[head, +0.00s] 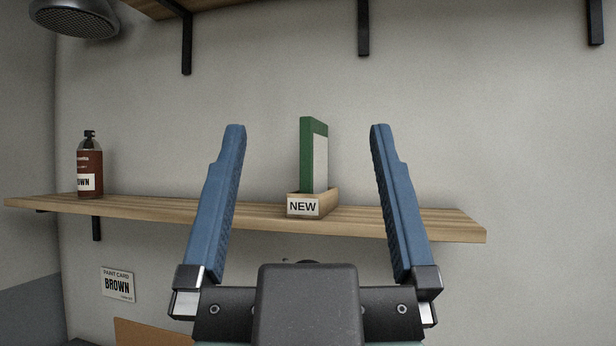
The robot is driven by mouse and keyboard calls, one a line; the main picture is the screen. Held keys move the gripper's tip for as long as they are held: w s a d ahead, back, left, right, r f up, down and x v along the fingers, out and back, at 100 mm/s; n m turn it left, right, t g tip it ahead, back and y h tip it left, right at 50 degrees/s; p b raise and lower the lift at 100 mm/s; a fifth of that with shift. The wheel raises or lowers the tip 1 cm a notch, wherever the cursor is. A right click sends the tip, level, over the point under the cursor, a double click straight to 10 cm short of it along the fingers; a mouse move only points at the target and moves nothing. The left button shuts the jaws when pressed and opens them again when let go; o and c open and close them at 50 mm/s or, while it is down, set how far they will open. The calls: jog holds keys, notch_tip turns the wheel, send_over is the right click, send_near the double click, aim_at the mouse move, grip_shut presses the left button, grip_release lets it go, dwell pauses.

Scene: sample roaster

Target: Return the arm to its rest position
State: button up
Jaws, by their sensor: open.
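My gripper (308,128) fills the lower middle of the head view, with its two blue fingers pointing up and spread wide apart. Nothing is held between them. Beyond the gap, a green-edged flat item with a pale face (314,155) stands upright in a small wooden holder (331,199) labelled NEW. The holder sits on a wooden shelf (150,205), apart from the fingers as far as I can tell. The rest of my arm is mostly out of view, below the picture.
A brown bottle (89,170) with a black top stands at the shelf's left. A PAINT CARD BROWN label (118,285) is on the wall below. Black brackets (363,28) hang from an upper shelf. A round dark metal fixture (75,17) is at top left.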

notch_tip(320, 180, up, 3)
jog(key=p, duration=0.3)
jog(key=shift+r, duration=0.15)
dwell(0.9)
